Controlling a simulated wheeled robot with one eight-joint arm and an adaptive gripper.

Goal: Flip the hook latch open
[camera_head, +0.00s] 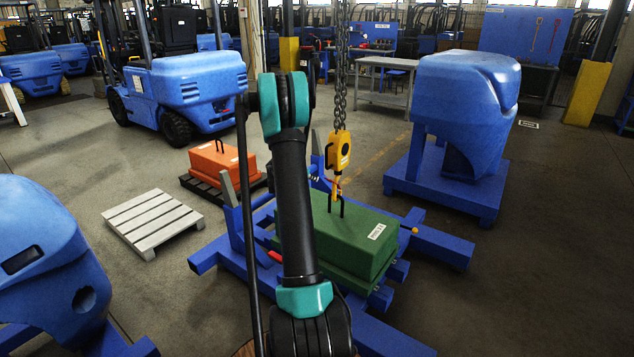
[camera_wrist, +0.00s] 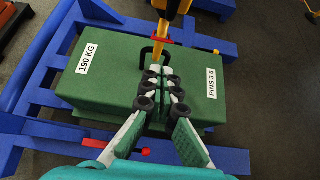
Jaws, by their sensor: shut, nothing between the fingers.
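A yellow crane hook block (camera_head: 340,152) hangs on chains above a green counterweight (camera_head: 350,235). Its hook (camera_head: 334,188) reaches down to the black lifting handle (camera_head: 342,206) on the counterweight's top. In the wrist view the yellow hook (camera_wrist: 172,12) comes in from the top, with a small red latch piece (camera_wrist: 162,40) across it near the black handle (camera_wrist: 148,52). Whether the latch is open or closed is unclear. My gripper (camera_wrist: 166,74) is shut and empty, its fingertips over the counterweight just below the latch and handle in the picture. In the head view my arm hides it.
The counterweight sits on a blue frame (camera_head: 440,245) with protruding beams. A red-tipped lever (camera_wrist: 132,151) is near my fingers' left side. An orange weight (camera_head: 222,160), a grey pallet (camera_head: 150,222) and a blue casting (camera_head: 462,105) stand around. Chains (camera_head: 340,70) hang above.

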